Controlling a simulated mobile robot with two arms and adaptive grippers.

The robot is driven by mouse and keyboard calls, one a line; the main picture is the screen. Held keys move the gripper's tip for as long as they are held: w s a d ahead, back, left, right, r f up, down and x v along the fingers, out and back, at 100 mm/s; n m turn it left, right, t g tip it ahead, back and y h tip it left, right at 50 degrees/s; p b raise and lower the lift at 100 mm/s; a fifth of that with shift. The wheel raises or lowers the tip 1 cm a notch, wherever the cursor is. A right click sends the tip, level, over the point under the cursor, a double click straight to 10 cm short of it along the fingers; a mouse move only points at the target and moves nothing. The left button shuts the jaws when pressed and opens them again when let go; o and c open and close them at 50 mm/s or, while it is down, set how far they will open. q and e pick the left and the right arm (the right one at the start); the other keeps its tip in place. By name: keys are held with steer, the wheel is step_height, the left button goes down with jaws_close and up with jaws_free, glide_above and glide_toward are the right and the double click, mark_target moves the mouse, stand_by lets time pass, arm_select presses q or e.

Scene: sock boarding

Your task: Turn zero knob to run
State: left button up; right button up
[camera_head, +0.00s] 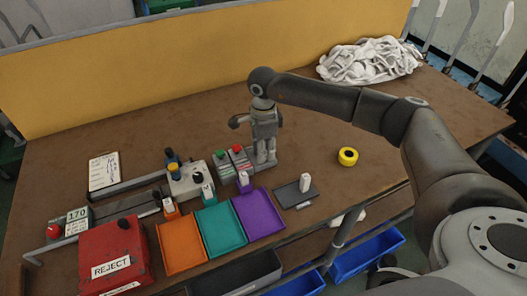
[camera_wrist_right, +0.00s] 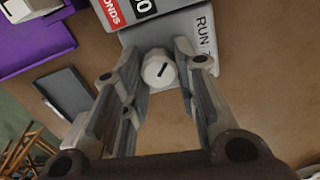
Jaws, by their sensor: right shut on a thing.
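The zero knob (camera_wrist_right: 158,71) is a round white knob with a dark pointer mark, on a grey plate in the right wrist view. The pointer mark lies slanted. The word RUN (camera_wrist_right: 204,32) is printed on the plate to the right of the knob. My right gripper (camera_wrist_right: 157,62) has its fingers on either side of the knob and is shut on it. In the head view my right gripper (camera_head: 264,156) points down over the right end of the grey control boxes (camera_head: 241,158) and hides the knob. My left gripper is in neither view.
Orange (camera_head: 182,246), teal (camera_head: 220,230) and purple (camera_head: 259,213) trays lie along the front edge. A red REJECT box (camera_head: 111,258) stands at the left. Yellow tape (camera_head: 348,156) and a pile of white socks (camera_head: 370,60) lie right.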

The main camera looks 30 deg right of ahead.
steer(key=shift+w+r, duration=0.1)
stand_by(0.3)
steer(key=o, duration=0.7)
steer(key=shift+o, duration=0.2)
step_height(320, 180, up, 12)
stand_by(0.4)
